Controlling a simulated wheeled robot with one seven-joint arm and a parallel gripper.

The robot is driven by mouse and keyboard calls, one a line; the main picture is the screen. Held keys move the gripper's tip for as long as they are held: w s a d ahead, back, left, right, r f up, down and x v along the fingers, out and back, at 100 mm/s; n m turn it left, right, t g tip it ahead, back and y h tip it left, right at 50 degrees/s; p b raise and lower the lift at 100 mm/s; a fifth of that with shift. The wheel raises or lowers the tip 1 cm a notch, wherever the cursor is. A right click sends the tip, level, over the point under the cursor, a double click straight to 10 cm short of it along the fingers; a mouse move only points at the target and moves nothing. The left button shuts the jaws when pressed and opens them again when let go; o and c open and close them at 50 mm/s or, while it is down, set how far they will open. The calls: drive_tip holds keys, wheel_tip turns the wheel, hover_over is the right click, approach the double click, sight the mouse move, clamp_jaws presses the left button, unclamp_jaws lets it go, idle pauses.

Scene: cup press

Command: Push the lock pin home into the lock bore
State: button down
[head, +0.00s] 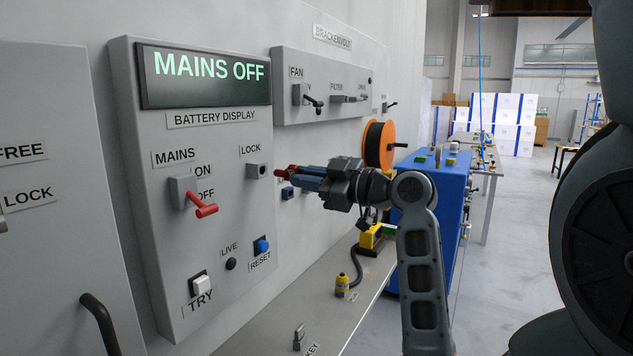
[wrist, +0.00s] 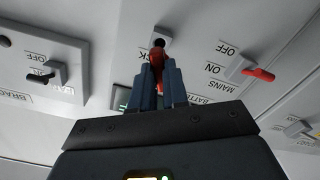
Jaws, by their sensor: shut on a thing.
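The red lock pin (head: 282,174) sticks out from my gripper's fingertips in the head view. It also shows in the wrist view (wrist: 157,62) with a dark tip, upright in that picture. My gripper (head: 303,178) is shut on the pin, its blue fingers on either side. The lock bore (head: 262,171) is in a small grey block under the LOCK label on the battery display panel. In the head view the pin tip appears just right of the block, with a small gap between them.
The panel (head: 225,235) shows MAINS OFF. Its red mains lever (head: 206,211) sits left of the bore, and the blue reset button (head: 262,246) below. A fan and filter box (head: 320,85) is above right. A shelf (head: 290,322) runs below, holding a yellow-capped item (head: 342,284).

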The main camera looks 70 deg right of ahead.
sight(282, 174)
drive_tip(key=shift+x, duration=0.95)
drive_tip(key=shift+b, duration=0.75)
idle(1.1)
drive_tip(key=shift+b+x, duration=0.3)
drive_tip(key=shift+x, duration=1.85)
drive_tip(key=c, duration=1.1)
unclamp_jaws()
drive_tip(key=shift+o, duration=0.2)
drive_tip(key=shift+s, duration=0.15)
drive_tip(key=b+v, duration=0.1)
drive_tip(key=v, duration=0.6)
drive_tip(key=shift+s+a, duration=0.15)
drive_tip(key=shift+s, duration=0.15)
